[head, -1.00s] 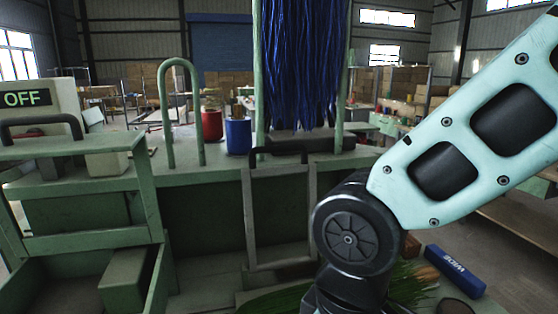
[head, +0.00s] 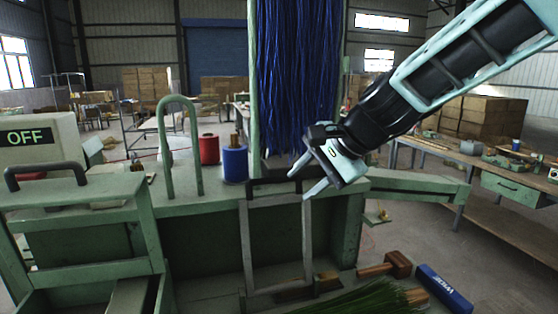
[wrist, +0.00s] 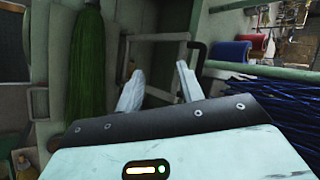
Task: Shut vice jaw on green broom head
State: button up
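The green broom head (head: 365,302) lies at the bottom of the head view, cut off by the picture edge. Its long green bristles also show upright at the left in the wrist view (wrist: 88,65). A grey upright frame with a black handle (head: 275,184) stands at the front of the green bench; it may be the vice jaw, but I cannot be sure. It shows in the wrist view (wrist: 157,38). My gripper (head: 300,184) is open and empty, its fingers near the handle's right end, above the broom head. Contact with the handle cannot be told.
Long blue bristles (head: 298,75) hang just behind my gripper. Red (head: 209,150) and blue (head: 235,163) spools and a green hoop (head: 180,100) stand on the bench. A mallet (head: 397,264) and blue box (head: 443,288) lie at lower right. A black-handled panel (head: 80,200) is at left.

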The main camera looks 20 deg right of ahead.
aim_at(275, 179)
jog(key=w+d+r+m+t, duration=0.2)
jog(key=w+d+r+m, duration=0.3)
jog(key=d+r, duration=0.1)
jog(key=shift+n+h, duration=0.3)
jog(key=x, duration=1.7)
jog(key=shift+a+f, duration=0.1)
jog(key=shift+f, duration=0.15)
grip_shut()
